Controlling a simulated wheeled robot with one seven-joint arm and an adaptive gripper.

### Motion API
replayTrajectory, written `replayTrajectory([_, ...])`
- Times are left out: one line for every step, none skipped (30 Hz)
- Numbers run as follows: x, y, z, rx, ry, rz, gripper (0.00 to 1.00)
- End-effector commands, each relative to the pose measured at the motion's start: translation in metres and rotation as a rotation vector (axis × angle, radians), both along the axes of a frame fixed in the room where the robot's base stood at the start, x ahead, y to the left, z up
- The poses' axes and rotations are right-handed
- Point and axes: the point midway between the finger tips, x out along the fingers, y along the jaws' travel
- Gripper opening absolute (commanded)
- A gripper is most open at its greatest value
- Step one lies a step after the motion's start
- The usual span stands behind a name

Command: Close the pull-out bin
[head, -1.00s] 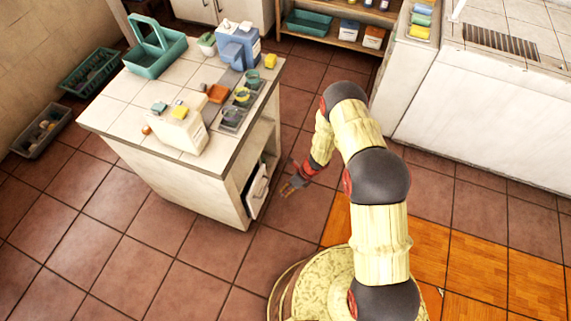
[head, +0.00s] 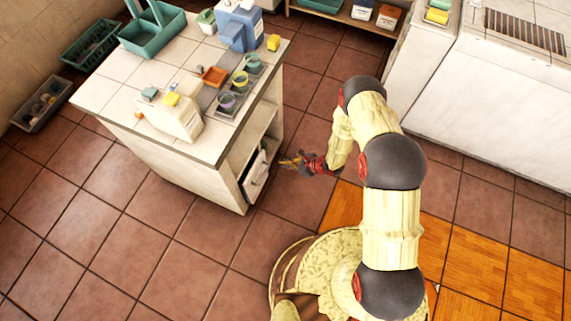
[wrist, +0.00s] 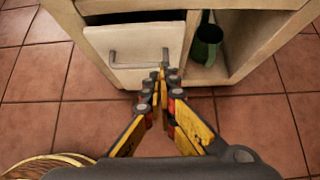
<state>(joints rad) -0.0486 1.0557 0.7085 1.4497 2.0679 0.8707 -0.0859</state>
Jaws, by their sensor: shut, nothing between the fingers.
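The pull-out bin (head: 256,176) has a pale front panel low in the right side of the tiled cabinet. In the wrist view, the bin front (wrist: 133,45) carries a grey bar handle and stands slightly out from the cabinet, with a dark gap along its top. My gripper (head: 284,162) is shut and empty, just to the right of the panel in the head view. In the wrist view, my gripper (wrist: 163,75) points at the panel's right part, close to the handle's right end. I cannot tell whether the fingertips touch it.
The cabinet (head: 173,165) has an open compartment beside the bin, holding a green vessel (wrist: 207,42). Its top carries a teal caddy (head: 152,32), a blue-and-white container (head: 238,28) and small items. The tiled floor between cabinet and my base is clear.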

Motion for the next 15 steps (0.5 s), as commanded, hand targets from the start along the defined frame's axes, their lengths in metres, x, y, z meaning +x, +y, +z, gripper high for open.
replayTrajectory([0.003,0.008,-0.011,0.0,-0.001,0.003,0.0])
replayTrajectory([0.004,0.012,-0.015,0.0,0.0,0.004,0.0])
replayTrajectory([0.006,0.018,-0.02,0.0,-0.001,0.003,0.0])
replayTrajectory([0.008,0.022,-0.024,0.0,-0.001,0.003,0.0])
replayTrajectory([0.01,0.026,-0.028,0.0,0.0,0.004,0.0])
replayTrajectory([0.012,0.032,-0.033,0.001,-0.001,0.003,0.0])
replayTrajectory([0.014,0.035,-0.037,0.001,-0.001,0.002,0.0])
replayTrajectory([0.015,0.039,-0.041,0.0,0.0,0.003,0.0])
replayTrajectory([0.017,0.044,-0.046,0.0,0.0,0.004,0.0])
replayTrajectory([0.019,0.048,-0.049,0.001,-0.001,0.003,0.0])
replayTrajectory([0.023,0.053,-0.048,0.001,-0.004,0.004,0.0])
replayTrajectory([0.025,0.059,-0.047,0.0,-0.003,0.003,0.0])
replayTrajectory([0.026,0.063,-0.047,0.0,-0.002,0.003,0.0])
replayTrajectory([0.027,0.066,-0.046,0.0,-0.002,0.003,0.0])
replayTrajectory([0.029,0.07,-0.046,-0.001,-0.001,0.003,0.0])
